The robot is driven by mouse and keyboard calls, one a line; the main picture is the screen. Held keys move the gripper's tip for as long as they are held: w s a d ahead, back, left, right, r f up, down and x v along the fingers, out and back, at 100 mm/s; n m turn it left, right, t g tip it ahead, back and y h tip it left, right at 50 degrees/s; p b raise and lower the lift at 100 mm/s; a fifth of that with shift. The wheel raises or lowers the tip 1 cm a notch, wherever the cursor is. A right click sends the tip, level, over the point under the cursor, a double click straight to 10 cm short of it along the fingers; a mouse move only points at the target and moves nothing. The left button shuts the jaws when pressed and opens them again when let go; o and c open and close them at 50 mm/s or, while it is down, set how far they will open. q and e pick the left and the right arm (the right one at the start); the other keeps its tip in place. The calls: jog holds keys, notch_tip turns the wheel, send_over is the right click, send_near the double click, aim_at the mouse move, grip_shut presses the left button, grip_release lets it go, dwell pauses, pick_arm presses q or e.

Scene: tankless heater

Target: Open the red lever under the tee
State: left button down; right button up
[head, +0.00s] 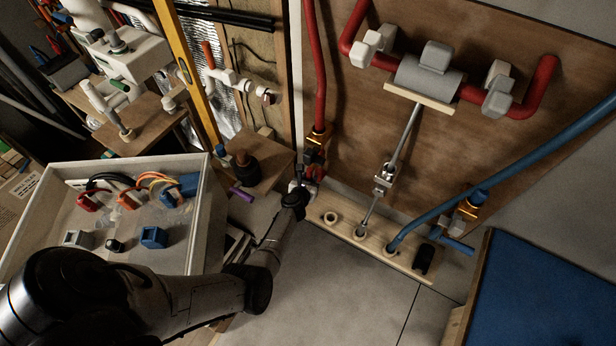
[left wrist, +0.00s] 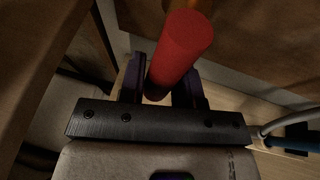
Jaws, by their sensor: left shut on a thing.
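The red lever (head: 316,172) sits at the foot of the red pipe (head: 314,70), just under the brass tee (head: 316,140). My left gripper (head: 301,188) reaches it from below and left. In the left wrist view the red lever (left wrist: 182,48) shows as a thick red cylinder between the two dark fingers of my left gripper (left wrist: 165,82), which is shut on it. The lever's far end and its joint to the valve are mostly hidden. My right gripper is not in view.
A wooden strip with holes (head: 343,227) lies at the foot of the brown board. A blue pipe (head: 540,155) with a brass valve and blue lever (head: 457,246) stands to the right. A white box of connectors (head: 203,236) is at left. Grey floor is clear in front.

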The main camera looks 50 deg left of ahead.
pick_arm(q)
jog(key=shift+d, duration=0.1)
dwell(0.5)
jog(key=c, duration=0.8)
grip_release()
jog(key=shift+s+d+r+p, duration=0.1)
jog(key=shift+s+r+p, duration=0.1)
jog(key=shift+p, duration=0.15)
jog(key=shift+p+v, duration=2.05)
jog(key=shift+v, duration=1.4)
